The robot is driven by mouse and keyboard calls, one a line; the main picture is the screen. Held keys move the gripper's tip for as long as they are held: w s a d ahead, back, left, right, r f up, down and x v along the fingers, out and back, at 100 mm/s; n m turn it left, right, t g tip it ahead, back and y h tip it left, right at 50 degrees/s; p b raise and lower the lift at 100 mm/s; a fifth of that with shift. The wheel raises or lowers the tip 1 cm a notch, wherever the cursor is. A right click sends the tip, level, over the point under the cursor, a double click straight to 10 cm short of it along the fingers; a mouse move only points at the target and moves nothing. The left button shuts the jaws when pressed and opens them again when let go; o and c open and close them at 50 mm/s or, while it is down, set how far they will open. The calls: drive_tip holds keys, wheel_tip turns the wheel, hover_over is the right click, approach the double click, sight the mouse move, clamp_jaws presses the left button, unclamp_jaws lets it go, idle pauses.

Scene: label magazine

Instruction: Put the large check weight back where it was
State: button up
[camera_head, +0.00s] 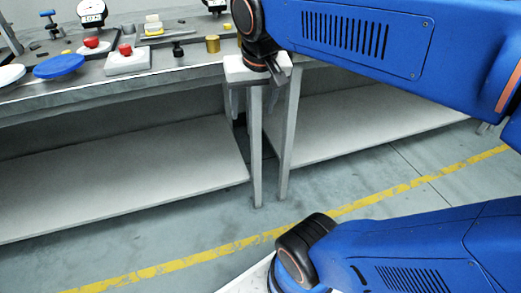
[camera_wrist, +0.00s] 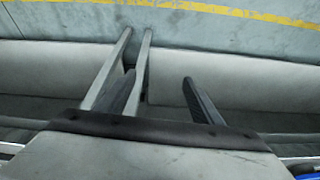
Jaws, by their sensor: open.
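A brass-coloured cylinder (camera_head: 212,44) stands upright on the workbench (camera_head: 150,76), near its front edge; it looks like the large check weight. A smaller dark knobbed piece (camera_head: 178,49) stands to its left. My gripper (camera_head: 277,76) is in front of the bench edge, to the right of the brass cylinder and apart from it. In the wrist view my gripper (camera_wrist: 163,92) has its two dark fingers spread with nothing between them. No weight shows in the wrist view.
Two red-button boxes (camera_head: 127,60) (camera_head: 92,47), a blue disc (camera_head: 59,66), a white disc (camera_head: 10,75) and dial gauges (camera_head: 92,13) crowd the bench's left part. Bench legs (camera_head: 256,150) and lower shelves (camera_head: 120,185) lie below. A yellow line (camera_head: 230,247) crosses the open floor.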

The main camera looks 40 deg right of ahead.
drive_tip(key=s+a+f+n+t+y, duration=0.1)
drive_tip(key=s+f+n, duration=0.3)
drive_tip(key=f, duration=0.5)
drive_tip(key=s+a, duration=0.1)
drive_tip(key=s, duration=0.1)
drive_tip(key=shift+s+a, duration=0.15)
drive_tip(key=shift+s, duration=0.2)
idle(1.1)
